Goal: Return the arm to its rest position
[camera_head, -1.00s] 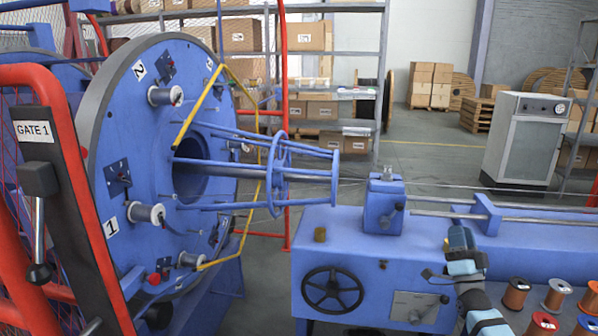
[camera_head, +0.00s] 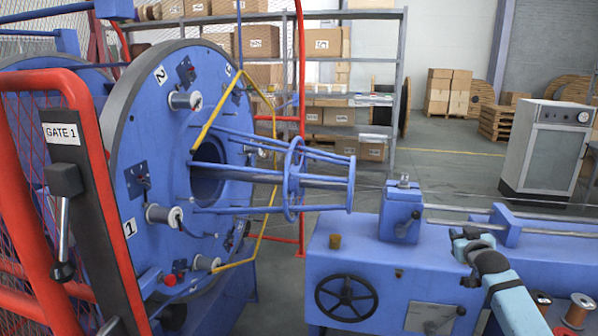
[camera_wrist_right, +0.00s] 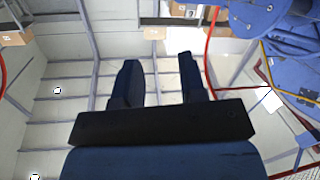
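My right arm comes in from the lower right in the head view. Its right gripper (camera_head: 462,236) is in front of the blue machine bed (camera_head: 385,262), right of the blue block with the lever (camera_head: 401,212); whether it touches anything cannot be told. In the right wrist view the right gripper (camera_wrist_right: 158,78) has its two dark fingers apart with nothing between them. My left gripper is in neither view.
The large blue disc with wire bobbins (camera_head: 150,130) stands at left behind the red gate (camera_head: 92,130). A black handwheel (camera_head: 346,298) is on the bed's front. Wire spools (camera_head: 579,308) stand at lower right. A grey cabinet (camera_head: 548,150) stands behind.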

